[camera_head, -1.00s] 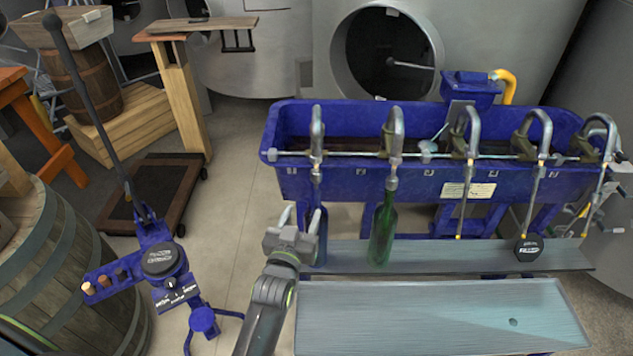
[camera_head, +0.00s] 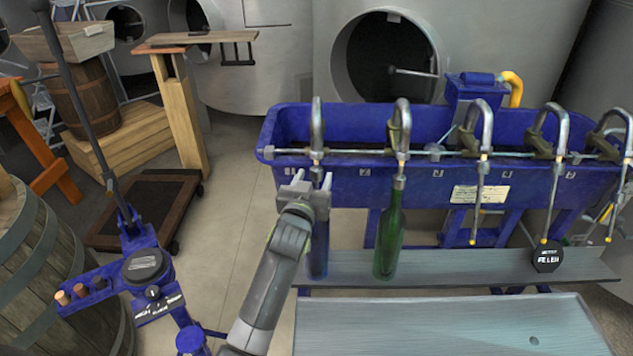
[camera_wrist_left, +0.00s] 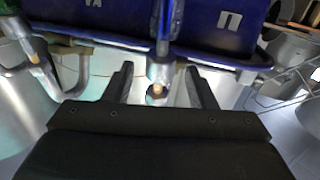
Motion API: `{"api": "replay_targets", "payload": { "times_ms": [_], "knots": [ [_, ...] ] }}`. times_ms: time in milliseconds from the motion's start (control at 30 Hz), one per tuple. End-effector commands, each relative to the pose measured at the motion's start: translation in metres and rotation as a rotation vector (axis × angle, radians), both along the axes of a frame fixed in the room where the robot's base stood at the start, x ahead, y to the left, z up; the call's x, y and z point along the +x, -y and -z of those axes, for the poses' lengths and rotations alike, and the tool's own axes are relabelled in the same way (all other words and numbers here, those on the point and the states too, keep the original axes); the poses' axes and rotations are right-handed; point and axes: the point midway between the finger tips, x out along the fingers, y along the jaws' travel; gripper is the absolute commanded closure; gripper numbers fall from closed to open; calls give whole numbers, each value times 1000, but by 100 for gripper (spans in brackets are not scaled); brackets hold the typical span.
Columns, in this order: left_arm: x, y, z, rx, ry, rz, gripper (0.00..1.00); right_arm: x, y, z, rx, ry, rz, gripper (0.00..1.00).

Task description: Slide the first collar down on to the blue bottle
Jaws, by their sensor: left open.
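The blue bottle (camera_head: 319,257) stands upright on the shelf under the first spout, mostly hidden behind my left gripper in the head view. The first collar (camera_head: 317,173) is a grey piece on the first spout, above the bottle; it also shows in the left wrist view (camera_wrist_left: 160,70). My left gripper (camera_head: 312,180) is open at the collar's height. In the wrist view its two fingers (camera_wrist_left: 160,85) stand on either side of the spout line, with gaps on both sides. A tan tip (camera_wrist_left: 157,89) shows just below the collar. My right gripper is not in view.
A green bottle (camera_head: 388,240) stands under the second spout, close to the right. The blue filler trough (camera_head: 340,182) rises behind. A black round piece (camera_head: 547,256) is at the shelf's right. A blue corking stand (camera_head: 150,300) and a barrel (camera_head: 40,270) are on the left.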

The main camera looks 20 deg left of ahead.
Motion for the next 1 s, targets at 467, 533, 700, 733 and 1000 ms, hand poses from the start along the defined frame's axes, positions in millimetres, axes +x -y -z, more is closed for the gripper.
{"api": "replay_targets", "payload": {
  "times_ms": [467,533,700,733,1000],
  "knots": [
    [33,-2,0,1,1,0,49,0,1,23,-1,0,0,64],
    [33,-2,0,0,0,0,49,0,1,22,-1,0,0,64],
    [33,-2,0,0,0,0,54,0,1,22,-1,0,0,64],
    [33,-2,0,0,0,0,58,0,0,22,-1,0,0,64],
    [33,-2,0,0,0,0,78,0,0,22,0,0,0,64]
  ]
}}
